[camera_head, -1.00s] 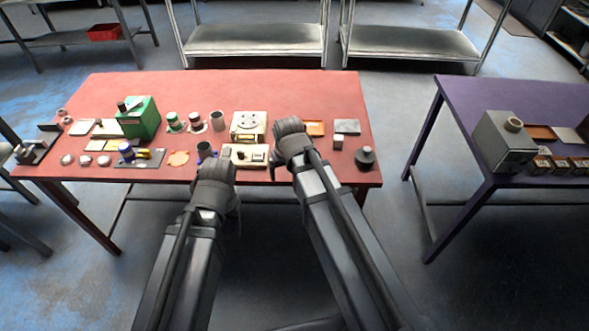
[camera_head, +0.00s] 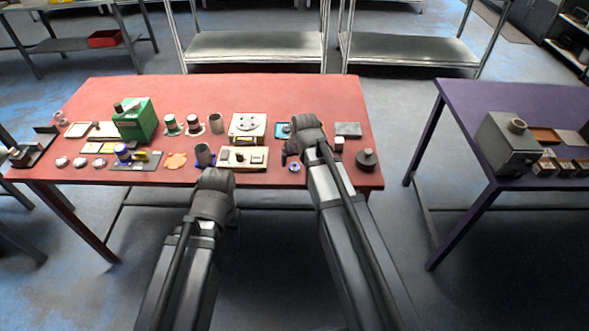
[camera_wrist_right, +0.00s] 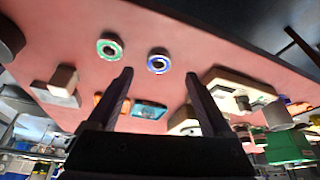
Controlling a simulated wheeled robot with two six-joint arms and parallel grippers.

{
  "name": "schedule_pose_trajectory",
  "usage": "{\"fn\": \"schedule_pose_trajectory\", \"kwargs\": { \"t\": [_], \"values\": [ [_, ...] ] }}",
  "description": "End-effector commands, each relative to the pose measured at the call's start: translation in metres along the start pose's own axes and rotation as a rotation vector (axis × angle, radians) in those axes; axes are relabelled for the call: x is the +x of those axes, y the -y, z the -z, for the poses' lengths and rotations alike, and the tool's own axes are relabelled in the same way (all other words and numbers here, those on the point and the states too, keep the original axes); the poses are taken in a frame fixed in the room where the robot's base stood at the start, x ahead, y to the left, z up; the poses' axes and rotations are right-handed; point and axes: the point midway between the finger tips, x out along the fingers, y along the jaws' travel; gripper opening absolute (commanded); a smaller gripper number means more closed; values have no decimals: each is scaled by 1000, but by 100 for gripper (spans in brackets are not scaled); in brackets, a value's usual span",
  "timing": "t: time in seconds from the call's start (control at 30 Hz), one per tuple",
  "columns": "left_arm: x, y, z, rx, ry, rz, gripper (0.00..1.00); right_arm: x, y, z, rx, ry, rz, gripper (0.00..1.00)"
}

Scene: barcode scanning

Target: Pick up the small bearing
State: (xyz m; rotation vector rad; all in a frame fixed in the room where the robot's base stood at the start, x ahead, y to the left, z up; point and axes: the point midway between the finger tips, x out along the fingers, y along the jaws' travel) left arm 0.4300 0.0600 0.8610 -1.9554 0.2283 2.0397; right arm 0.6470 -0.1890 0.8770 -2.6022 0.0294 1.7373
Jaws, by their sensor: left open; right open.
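Two small ring-shaped bearings lie flat on the red table in the right wrist view: one with a blue ring (camera_wrist_right: 158,61) and one with a green ring (camera_wrist_right: 110,46). I cannot tell for sure which is the small one. The blue one (camera_head: 294,167) also shows in the head view near the front edge; the green one is hidden there by my right arm. My right gripper (camera_wrist_right: 158,74) is open and empty, its fingers pointing towards the blue-ringed bearing and apart from it. My left gripper (camera_head: 215,178) is at the table's front edge; its fingertips are hard to see.
A beige device (camera_head: 243,158) stands left of the bearings. A white block (camera_head: 339,143) and a dark round knob (camera_head: 367,160) stand to the right. A teal tray (camera_head: 283,131) lies behind. A green box (camera_head: 134,121) is far left. A purple table (camera_head: 455,95) stands right.

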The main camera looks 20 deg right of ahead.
Motion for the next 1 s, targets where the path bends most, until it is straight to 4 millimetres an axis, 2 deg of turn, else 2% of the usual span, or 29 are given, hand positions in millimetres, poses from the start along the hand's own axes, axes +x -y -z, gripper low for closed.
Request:
{"fn": "schedule_pose_trajectory", "kwargs": {
  "t": [0.33,0.67,1.0],
  "values": [
    [41,-4,2,0,0,0,61,46,-2,3,0,0,0,84],
    [42,-4,2,0,0,0,61,48,-2,4,0,0,0,84],
    [42,-4,2,0,0,0,61,48,-2,4,0,0,0,46]
  ]
}}
